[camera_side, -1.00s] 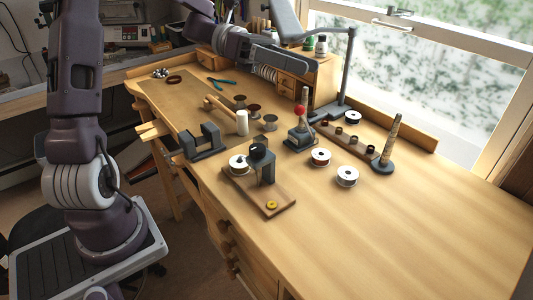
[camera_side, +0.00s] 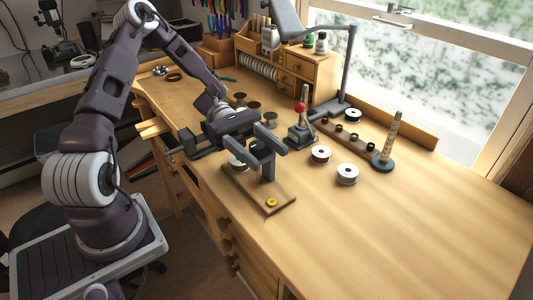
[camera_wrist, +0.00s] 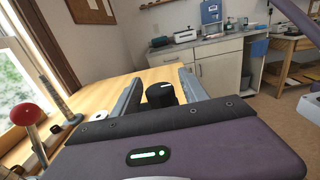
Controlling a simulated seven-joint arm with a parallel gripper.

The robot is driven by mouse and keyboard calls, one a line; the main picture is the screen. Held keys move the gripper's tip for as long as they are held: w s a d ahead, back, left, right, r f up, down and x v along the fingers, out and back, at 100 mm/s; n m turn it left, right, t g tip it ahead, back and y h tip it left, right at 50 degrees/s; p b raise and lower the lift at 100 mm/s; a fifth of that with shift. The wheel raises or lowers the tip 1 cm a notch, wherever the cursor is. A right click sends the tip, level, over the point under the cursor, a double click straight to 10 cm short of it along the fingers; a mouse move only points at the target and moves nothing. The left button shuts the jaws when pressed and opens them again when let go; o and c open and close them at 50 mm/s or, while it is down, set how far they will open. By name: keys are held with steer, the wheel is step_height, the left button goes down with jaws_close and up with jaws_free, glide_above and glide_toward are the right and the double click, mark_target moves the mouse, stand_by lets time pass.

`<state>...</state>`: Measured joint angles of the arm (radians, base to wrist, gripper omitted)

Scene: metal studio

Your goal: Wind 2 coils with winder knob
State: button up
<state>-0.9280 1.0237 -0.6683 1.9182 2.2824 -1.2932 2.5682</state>
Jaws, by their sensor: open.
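The coil winder stands on a small wooden base (camera_side: 285,200) near the bench's front edge, with a yellow piece (camera_side: 271,202) at the base's near end. Its dark post (camera_side: 268,172) rises from the base. My gripper (camera_side: 270,158) is at the top of the winder, with its two fingers apart. In the wrist view the black winder knob (camera_wrist: 160,94), with a pale mark on top, sits between the open fingers (camera_wrist: 160,84). I see a gap on its right side; contact on the left is unclear. A white spool (camera_side: 237,162) behind the winder is partly hidden by my gripper.
A red-ball lever tool (camera_side: 301,107) stands close to the right of my gripper. A dark vise-like block (camera_side: 196,146) is at the left. The right half of the bench is clear.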

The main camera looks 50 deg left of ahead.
steer(key=shift+d, duration=0.6)
jaws_close()
steer(key=shift+g, duration=0.3)
steer(key=m+g, duration=0.2)
steer(key=g, duration=0.1)
steer(key=s+m+g+y, duration=0.1)
steer(key=m+g, duration=0.1)
steer(key=g, duration=0.1)
steer(key=shift+a+m, duration=0.1)
steer(key=shift+m, duration=0.2)
steer(key=shift+s+a+m+g+y, duration=0.2)
steer(key=shift+m+g+y, duration=0.55)
steer(key=shift+g, duration=0.3)
steer(key=shift+s+a+m+g+y, duration=0.1)
steer(key=shift+s+m+g+y, duration=0.05)
steer(key=shift+m+g+y, duration=0.8)
steer(key=shift+s+a+m+g+y, duration=0.15)
steer(key=shift+m+g+y, duration=0.4)
steer(key=shift+g, duration=0.65)
steer(key=shift+s, duration=0.1)
jaws_free()
